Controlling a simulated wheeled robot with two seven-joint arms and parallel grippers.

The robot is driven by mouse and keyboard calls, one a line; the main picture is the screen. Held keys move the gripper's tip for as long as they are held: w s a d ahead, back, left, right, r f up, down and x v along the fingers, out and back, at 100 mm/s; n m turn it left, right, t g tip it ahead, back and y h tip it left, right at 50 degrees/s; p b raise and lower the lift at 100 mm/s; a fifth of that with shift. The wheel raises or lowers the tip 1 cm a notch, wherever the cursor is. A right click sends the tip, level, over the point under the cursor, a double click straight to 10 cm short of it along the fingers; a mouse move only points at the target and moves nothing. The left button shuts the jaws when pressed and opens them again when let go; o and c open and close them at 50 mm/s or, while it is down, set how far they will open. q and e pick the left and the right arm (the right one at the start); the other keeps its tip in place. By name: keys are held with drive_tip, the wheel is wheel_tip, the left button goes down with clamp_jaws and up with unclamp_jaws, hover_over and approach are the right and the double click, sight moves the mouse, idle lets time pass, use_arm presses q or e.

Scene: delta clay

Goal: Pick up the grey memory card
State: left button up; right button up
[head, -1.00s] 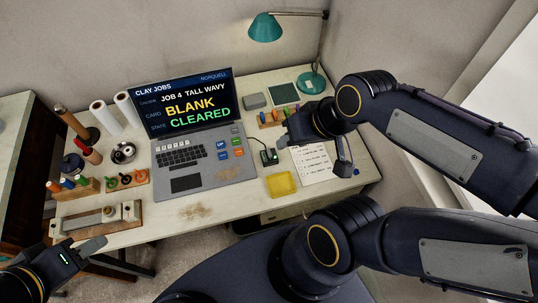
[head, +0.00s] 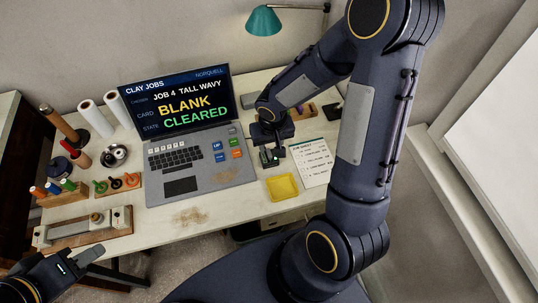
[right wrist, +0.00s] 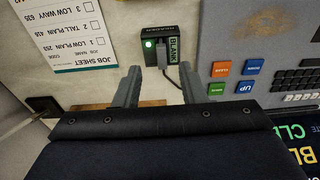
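The small black card reader (right wrist: 151,32) has a lit green light and sits beside the laptop. A grey piece that looks like the memory card (right wrist: 162,58) sticks out of its near side, next to a green "BLANK" label. In the head view the reader (head: 268,156) is partly covered by my right gripper (head: 270,145). In the right wrist view my right gripper (right wrist: 159,74) is open, its two fingers apart on either side of the grey piece, short of it and empty. My left gripper (head: 86,258) is at the lower left, off the desk's front edge; its opening is unclear.
The laptop (head: 190,175) reads "BLANK CLEARED". A yellow tray (head: 283,187) and a job sheet (head: 312,162) lie near the reader.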

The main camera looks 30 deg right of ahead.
sight(269, 153)
drive_tip(key=f, duration=0.4)
drive_tip(key=shift+w+f, duration=0.2)
drive_tip(key=shift+w, duration=0.2)
clamp_jaws()
